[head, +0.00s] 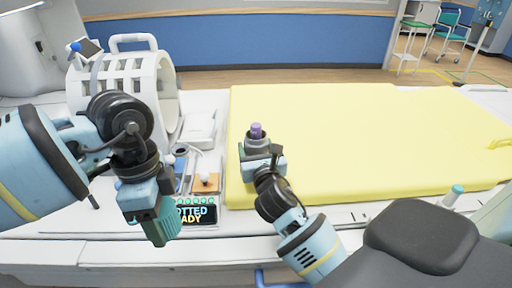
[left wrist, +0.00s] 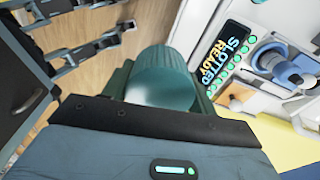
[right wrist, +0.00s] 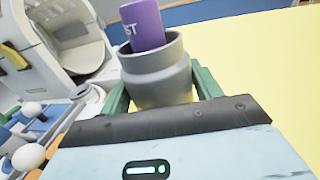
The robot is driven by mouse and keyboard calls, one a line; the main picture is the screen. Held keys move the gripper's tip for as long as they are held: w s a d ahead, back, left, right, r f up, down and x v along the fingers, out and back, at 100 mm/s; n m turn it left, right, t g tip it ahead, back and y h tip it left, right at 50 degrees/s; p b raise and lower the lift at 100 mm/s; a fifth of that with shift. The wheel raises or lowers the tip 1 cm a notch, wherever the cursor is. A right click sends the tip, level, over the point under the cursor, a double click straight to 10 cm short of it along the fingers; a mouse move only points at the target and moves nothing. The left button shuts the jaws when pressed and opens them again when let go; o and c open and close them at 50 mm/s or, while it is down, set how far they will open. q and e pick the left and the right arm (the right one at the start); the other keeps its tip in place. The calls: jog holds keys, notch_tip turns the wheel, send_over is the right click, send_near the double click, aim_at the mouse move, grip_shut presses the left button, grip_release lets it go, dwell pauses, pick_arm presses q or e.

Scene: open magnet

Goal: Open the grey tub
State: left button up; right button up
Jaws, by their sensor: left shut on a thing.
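The grey tub (head: 258,143) is upright between the fingers of my right gripper (head: 262,152), at the near left edge of the yellow pad. In the right wrist view the tub (right wrist: 158,80) has an open top, and a purple piece (right wrist: 143,24) with lettering sticks up out of it. The fingers of the right gripper press against both its sides. My left gripper (head: 158,228) is low in front of the bench's near edge. It is shut on a teal cylinder, clear in the left wrist view (left wrist: 163,80).
A dark display (head: 197,214) reading partly "SLOTTED READY" and an orange tile (head: 206,182) lie between the arms. A white ribbed coil housing (head: 125,85) stands at the back left. The yellow pad (head: 370,140) is mostly clear. A small teal-capped cylinder (head: 453,194) stands at right.

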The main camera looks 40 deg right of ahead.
jog(key=o, duration=0.3)
jog(key=shift+r, duration=0.1)
jog(key=shift+s+a+r, duration=0.1)
jog(key=shift+r, duration=0.05)
jog(key=v, duration=1.1)
jog(key=shift+s+a, duration=0.1)
jog(key=shift+s, duration=0.25)
